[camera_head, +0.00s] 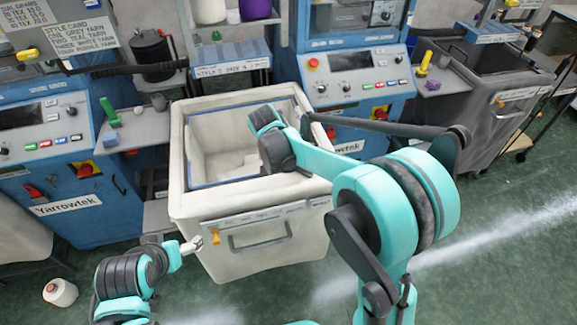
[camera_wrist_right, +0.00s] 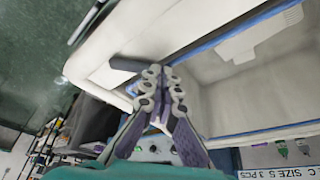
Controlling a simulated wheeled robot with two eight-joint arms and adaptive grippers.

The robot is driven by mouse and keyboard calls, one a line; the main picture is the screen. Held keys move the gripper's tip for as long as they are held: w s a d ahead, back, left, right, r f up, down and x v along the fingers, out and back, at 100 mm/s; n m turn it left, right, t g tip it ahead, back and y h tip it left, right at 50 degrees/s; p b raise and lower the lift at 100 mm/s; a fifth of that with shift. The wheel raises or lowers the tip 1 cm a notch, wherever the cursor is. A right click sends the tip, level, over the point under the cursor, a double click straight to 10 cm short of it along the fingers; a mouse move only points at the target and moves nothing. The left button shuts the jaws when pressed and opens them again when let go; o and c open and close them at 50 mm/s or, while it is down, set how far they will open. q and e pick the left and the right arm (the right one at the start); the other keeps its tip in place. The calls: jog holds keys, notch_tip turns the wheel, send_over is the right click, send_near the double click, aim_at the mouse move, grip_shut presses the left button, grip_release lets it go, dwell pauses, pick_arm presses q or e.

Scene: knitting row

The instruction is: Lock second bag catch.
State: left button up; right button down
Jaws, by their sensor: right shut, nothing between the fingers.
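The white bin (camera_head: 180,150) stands in the middle of the head view, with a blue-edged liner (camera_head: 190,125) inside its rim. An orange catch-like piece (camera_head: 215,237) sits on its front face. My left gripper (camera_head: 194,245) is just left of that piece; whether its fingers are open is too small to tell. My right arm reaches over the bin, and its fingers are hidden in the head view. In the right wrist view my right gripper (camera_wrist_right: 163,75) is shut and empty over the white rim (camera_wrist_right: 95,62). A dark grey bar (camera_wrist_right: 127,65), possibly a catch, lies close beside its fingertips; contact is unclear.
Blue machines (camera_head: 65,190) stand behind and left of the bin. A grey bin (camera_head: 495,125) stands at the right. A white yarn cone (camera_head: 60,292) lies on the floor at the lower left. The green floor at the front right is open.

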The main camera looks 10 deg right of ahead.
jog(key=w+m, duration=0.1)
jog(key=m, duration=0.1)
jog(key=w+d+m+g, duration=0.1)
jog(key=shift+m+h+p, duration=0.3)
jog(key=shift+m+p, duration=0.05)
jog(key=shift+m, duration=0.05)
jog(key=m, duration=0.1)
jog(key=w+d+m+g, duration=0.1)
jog(key=shift+d+m, duration=0.15)
jog(key=shift+m, duration=0.25)
jog(key=shift+w+d+p, duration=0.2)
jog(key=shift+d+p, duration=0.1)
jog(key=shift+p, duration=0.05)
jog(key=shift+w+d, duration=0.1)
jog(key=shift+d, duration=0.05)
